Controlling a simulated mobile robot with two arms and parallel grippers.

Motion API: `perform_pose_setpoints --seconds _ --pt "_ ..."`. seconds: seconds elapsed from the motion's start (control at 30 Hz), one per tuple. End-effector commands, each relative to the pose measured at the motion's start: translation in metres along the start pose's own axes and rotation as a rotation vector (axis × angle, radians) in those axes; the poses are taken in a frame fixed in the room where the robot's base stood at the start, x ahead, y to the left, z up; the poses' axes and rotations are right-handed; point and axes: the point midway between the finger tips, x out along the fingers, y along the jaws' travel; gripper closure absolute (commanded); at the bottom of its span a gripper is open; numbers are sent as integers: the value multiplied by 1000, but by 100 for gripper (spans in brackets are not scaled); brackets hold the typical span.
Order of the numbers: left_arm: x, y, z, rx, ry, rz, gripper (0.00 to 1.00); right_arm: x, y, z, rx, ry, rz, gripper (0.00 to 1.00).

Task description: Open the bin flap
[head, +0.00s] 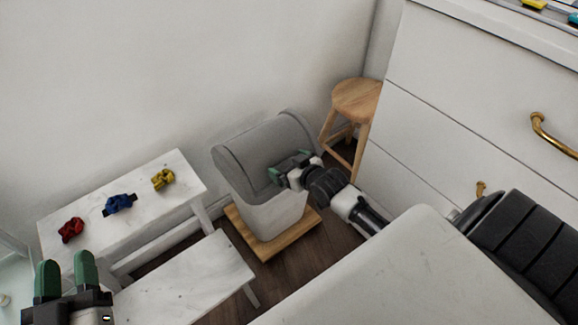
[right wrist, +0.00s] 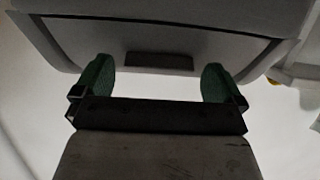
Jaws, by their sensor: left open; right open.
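The bin (head: 275,215) has a white body and a grey rounded top. Its grey flap (head: 240,150) looks closed in the head view. My right gripper (head: 290,166) is open at the front of the flap. In the right wrist view, its green fingers (right wrist: 158,80) stand apart in front of a grey panel (right wrist: 90,40) with a dark rectangular grip or recess (right wrist: 158,61). That dark part lies between the fingertips and is not clasped. Whether the fingers touch the panel is unclear. My left gripper (head: 66,276) is open and empty at the lower left.
The bin stands on a wooden board (head: 265,247). A white bench (head: 150,205) at left carries red, blue and yellow bundles, with a lower white bench (head: 190,280) before it. A wooden stool (head: 356,100) and white drawers (head: 460,110) stand right. A pale tabletop (head: 420,275) is in front.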

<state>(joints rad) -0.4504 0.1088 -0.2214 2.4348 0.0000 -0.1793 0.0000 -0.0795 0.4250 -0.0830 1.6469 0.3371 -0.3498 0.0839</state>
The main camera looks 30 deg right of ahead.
Motion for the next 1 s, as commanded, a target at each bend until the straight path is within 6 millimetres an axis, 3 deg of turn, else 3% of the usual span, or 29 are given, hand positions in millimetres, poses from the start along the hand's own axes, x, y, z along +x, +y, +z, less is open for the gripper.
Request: perform_pose_setpoints --seconds 0.37,0.77,1.0 --pt "0 1 -4 -1 31 2 57 3 0 0 0 -1 0 0" --pt "0 0 -4 -1 29 1 57 3 0 0 0 0 0 60" --pt "1 0 -2 0 9 1 57 2 0 -1 0 -3 0 63"
